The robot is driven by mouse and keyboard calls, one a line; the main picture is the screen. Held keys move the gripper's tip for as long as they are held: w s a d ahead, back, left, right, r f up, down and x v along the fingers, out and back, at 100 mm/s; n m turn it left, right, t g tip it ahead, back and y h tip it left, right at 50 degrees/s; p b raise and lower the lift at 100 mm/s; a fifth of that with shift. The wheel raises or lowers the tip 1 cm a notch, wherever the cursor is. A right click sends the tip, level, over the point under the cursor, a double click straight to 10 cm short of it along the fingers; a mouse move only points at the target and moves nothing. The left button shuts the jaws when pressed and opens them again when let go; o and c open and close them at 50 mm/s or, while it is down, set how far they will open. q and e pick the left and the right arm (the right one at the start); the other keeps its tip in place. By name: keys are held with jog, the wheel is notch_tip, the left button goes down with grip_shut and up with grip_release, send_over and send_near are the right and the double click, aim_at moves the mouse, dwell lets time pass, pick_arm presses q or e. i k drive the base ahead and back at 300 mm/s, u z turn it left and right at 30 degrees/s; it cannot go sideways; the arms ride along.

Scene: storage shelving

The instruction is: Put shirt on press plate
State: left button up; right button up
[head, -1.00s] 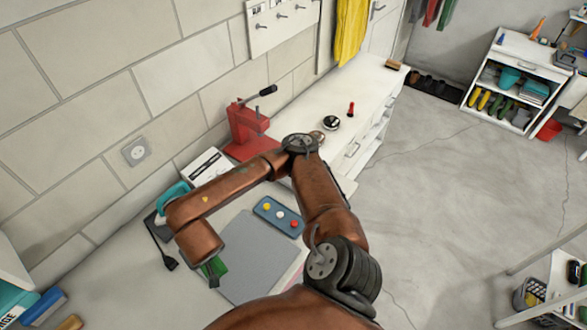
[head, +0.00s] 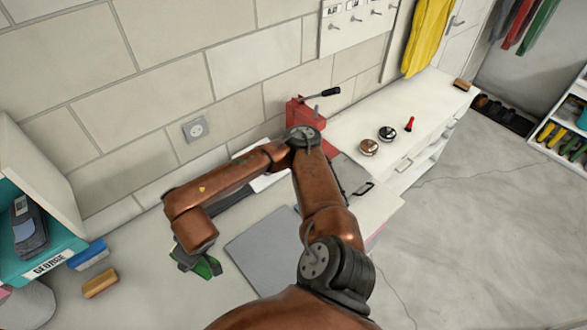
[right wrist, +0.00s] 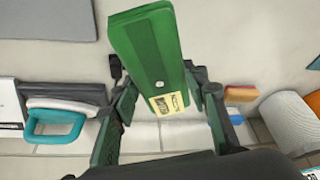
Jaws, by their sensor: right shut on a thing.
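A corner of the grey plate (right wrist: 45,18) shows at the upper left there, apart from the shirt. My right arm hides part of the plate's right side in the head view. My left gripper is not in view.
A teal-handled iron (right wrist: 55,125) shows in the right wrist view. A teal box (head: 45,255) and blue and tan brushes (head: 100,283) lie at the left. A red press (head: 300,112) and small round tins (head: 369,147) stand further back. Bare bench surrounds the plate's left side.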

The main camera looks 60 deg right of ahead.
aim_at(342, 172)
jog(key=u, duration=1.5)
jog(key=k, duration=2.55)
jog(key=z, duration=1.25)
jog(key=i, duration=1)
jog(key=z, duration=0.05)
